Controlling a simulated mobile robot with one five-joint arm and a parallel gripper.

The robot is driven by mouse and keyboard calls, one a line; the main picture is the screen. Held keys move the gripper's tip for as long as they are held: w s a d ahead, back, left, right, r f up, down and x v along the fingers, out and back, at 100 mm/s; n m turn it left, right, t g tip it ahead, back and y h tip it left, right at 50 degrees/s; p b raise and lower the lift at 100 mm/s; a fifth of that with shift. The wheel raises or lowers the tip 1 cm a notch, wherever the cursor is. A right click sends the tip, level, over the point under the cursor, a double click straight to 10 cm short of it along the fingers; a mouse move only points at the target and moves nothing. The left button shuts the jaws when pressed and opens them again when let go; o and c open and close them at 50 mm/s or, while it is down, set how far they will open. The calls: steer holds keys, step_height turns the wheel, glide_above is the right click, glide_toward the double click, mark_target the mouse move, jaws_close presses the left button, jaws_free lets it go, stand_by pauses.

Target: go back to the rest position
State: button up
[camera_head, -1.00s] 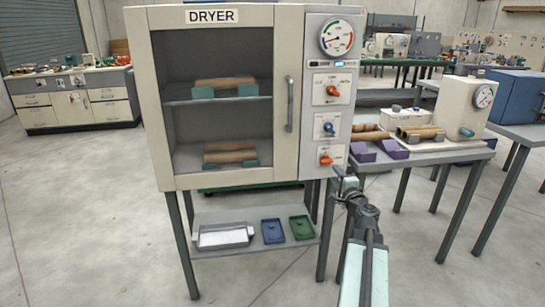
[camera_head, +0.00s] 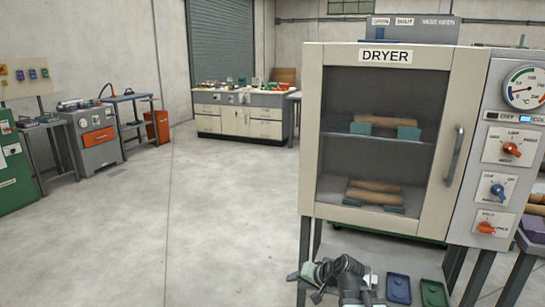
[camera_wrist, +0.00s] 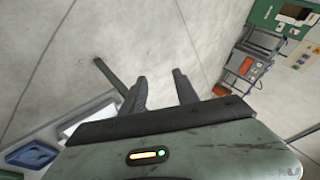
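My gripper (camera_head: 312,275) is low in front of the dryer's left front side, below its cabinet, with my arm folded close. In the wrist view my gripper's two dark fingers (camera_wrist: 159,76) stand apart with only bare floor showing between them, so it is open and empty. The dryer (camera_head: 312,130) stands at the right with its glazed door (camera_head: 438,140) shut. Inside, tan cylinders (camera_head: 385,121) rest on green supports on two levels.
Under the dryer a shelf holds a blue tray (camera_head: 398,288) and a green tray (camera_head: 432,293). A dryer leg (camera_wrist: 110,76) is close to my fingers in the wrist view. The floor (camera_head: 200,220) at left is clear. A cabinet bench (camera_head: 240,122) and machines stand farther back.

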steer(key=s+d+f+n+g+h, duration=0.1)
steer(key=s+d+f+g+h, duration=0.25)
steer(key=s, duration=0.25)
steer(key=s+d+f+n+g+h, duration=0.25)
steer(key=s+d+f, duration=0.2)
steer(key=s, duration=0.25)
step_height(320, 180, up, 28)
steer(key=p, duration=2.6)
steer(key=shift+s+f+m+g+p, duration=0.15)
steer(key=shift+f+m+g+p, duration=0.15)
steer(key=shift+m+g, duration=0.1)
steer(key=shift+d, duration=0.1)
steer(key=shift+o, duration=0.2)
